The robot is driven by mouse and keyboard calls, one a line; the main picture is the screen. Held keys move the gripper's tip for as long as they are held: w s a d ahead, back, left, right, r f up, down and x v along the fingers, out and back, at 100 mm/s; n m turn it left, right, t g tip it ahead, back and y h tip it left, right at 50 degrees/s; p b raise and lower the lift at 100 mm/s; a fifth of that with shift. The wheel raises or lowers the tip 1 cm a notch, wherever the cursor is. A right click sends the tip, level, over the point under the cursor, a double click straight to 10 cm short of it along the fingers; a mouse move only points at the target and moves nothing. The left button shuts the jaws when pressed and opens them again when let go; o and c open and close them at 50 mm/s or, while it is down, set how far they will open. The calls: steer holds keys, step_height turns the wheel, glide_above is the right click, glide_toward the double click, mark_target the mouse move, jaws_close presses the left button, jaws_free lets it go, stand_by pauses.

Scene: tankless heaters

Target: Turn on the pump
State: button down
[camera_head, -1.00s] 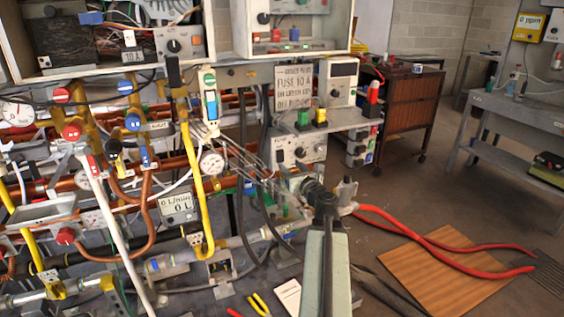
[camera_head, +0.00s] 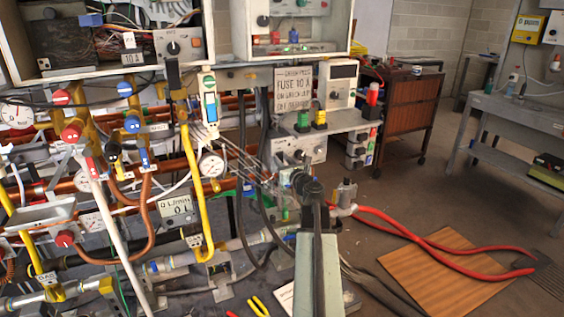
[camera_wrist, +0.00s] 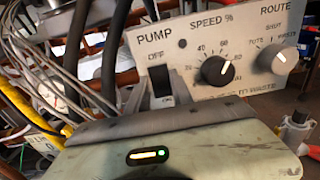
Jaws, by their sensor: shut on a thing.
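The pump panel (camera_wrist: 200,60) is a pale box marked PUMP, SPEED % and ROUTE. Its black rocker switch (camera_wrist: 158,76) has OFF above it and ON below it. In the head view the panel (camera_head: 318,150) stands under the shelf, partly hidden by cables and my arm. My gripper (camera_head: 303,184) reaches the front of the panel. In the wrist view its tip (camera_wrist: 161,101) is at the lower part of the switch, by the ON mark, and appears shut on the switch. My gripper housing hides the panel's lower edge. I cannot tell the rocker's position surely.
The black speed knob (camera_wrist: 217,70) and pale route knob (camera_wrist: 285,60) are right of the switch. Loose grey cables (camera_wrist: 75,60) hang close on the left. Red hoses (camera_head: 440,245) run over a wooden board (camera_head: 450,275) at right. Open floor lies beyond.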

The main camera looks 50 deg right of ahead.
steer(key=t+b, duration=0.1)
steer(key=b, duration=0.2)
steer(key=t+h+b, duration=0.1)
steer(key=b, duration=0.2)
steer(key=shift+f+t, duration=0.35)
steer(key=shift+t, duration=0.05)
steer(key=c, duration=1.1)
jaws_free()
steer(key=shift+s, duration=0.1)
steer(key=b+v, duration=0.2)
steer(key=v, duration=0.5)
steer(key=shift+s+a+f, duration=0.15)
steer(key=shift+s+a, duration=0.05)
steer(key=shift+s, duration=0.05)
